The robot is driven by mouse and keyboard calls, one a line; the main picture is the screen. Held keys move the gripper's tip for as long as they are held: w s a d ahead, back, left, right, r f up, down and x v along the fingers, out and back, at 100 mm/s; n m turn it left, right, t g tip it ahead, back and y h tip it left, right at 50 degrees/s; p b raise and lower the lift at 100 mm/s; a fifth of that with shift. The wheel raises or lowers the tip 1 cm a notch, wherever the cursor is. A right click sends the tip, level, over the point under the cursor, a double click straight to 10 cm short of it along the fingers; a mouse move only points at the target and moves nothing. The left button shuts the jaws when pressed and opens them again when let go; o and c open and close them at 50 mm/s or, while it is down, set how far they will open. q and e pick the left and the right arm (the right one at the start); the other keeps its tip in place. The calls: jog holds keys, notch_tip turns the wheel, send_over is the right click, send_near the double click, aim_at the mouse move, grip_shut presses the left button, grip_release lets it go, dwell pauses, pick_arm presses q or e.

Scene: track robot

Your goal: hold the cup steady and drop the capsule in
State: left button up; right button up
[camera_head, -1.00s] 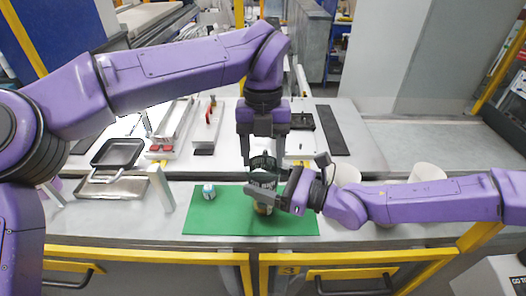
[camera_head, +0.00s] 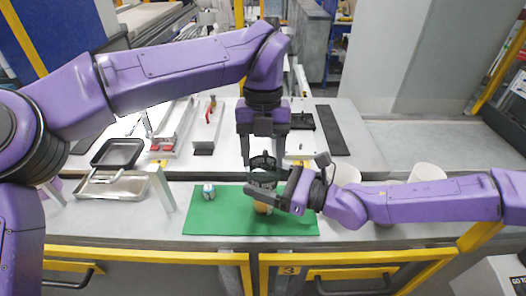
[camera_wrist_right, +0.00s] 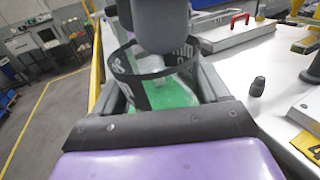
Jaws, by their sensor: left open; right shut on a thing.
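The cup (camera_head: 262,183) is held above the green mat in the head view. In the right wrist view the cup (camera_wrist_right: 148,92) is clear, with a black band and white lettering. My right gripper (camera_head: 268,190) is shut on its sides; its fingers (camera_wrist_right: 165,88) flank the cup in the wrist view. My left gripper (camera_head: 262,160) points down, open, directly over the cup, and its dark fingers hide part of the rim and inside. I cannot pick out the capsule for certain.
The green mat (camera_head: 225,215) lies on the grey bench, with bare mat left of the cup. A tan object (camera_head: 262,207) shows below my right gripper. White containers (camera_head: 428,172) stand at right. Trays (camera_head: 118,153) and an upright block (camera_head: 161,187) are at left.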

jog(key=o, duration=1.2)
jog(key=shift+c, duration=0.2)
pick_arm(q)
notch_tip(320, 180, up, 6)
pick_arm(e)
jog(key=v, duration=1.2)
